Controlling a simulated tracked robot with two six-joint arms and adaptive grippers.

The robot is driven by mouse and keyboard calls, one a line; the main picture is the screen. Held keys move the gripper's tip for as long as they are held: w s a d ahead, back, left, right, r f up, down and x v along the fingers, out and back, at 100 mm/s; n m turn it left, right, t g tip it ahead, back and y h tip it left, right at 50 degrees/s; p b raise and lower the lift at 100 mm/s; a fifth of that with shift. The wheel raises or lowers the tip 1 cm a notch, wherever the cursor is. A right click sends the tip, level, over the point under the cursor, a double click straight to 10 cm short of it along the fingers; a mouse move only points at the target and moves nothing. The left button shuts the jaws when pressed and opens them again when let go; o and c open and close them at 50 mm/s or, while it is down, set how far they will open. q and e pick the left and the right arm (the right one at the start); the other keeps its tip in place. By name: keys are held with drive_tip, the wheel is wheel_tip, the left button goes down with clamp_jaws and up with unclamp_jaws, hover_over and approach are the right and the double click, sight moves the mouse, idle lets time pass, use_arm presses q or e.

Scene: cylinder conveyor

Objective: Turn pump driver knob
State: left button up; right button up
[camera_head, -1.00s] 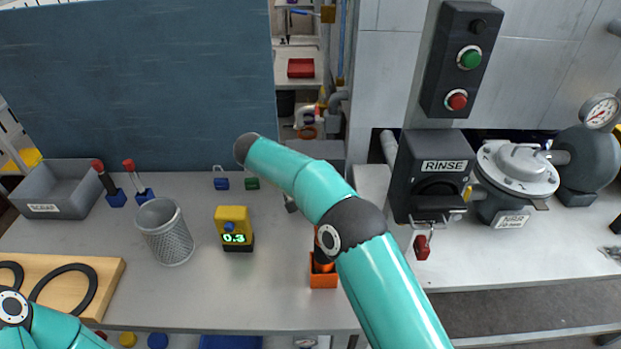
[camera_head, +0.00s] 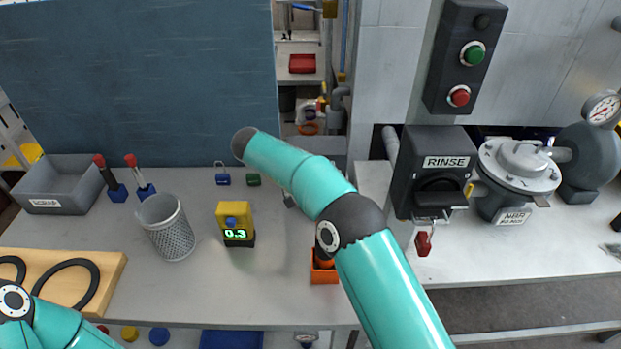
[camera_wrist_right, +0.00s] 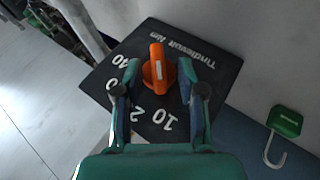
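In the right wrist view, an orange knob (camera_wrist_right: 157,68) stands on a black dial plate (camera_wrist_right: 200,65) with white numbers and lettering that appears upside down. My right gripper (camera_wrist_right: 159,78) has its fingers apart, one on each side of the knob. A gap seems to show on both sides, though contact at the tips is hard to judge. In the head view, I cannot make out this knob, and the right gripper is hidden; only my teal right arm shows. My left arm shows at the lower left corner, its gripper outside the frame.
The bench holds a yellow meter reading 0.3 (camera_head: 233,217), a mesh cup (camera_head: 168,233), an orange holder (camera_head: 323,273) and a grey bin (camera_head: 62,187). A black RINSE box (camera_head: 430,180) and a pump (camera_head: 517,165) stand right.

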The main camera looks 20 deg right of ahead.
drive_tip(key=v, duration=1.1)
drive_tip(key=shift+a, duration=0.1)
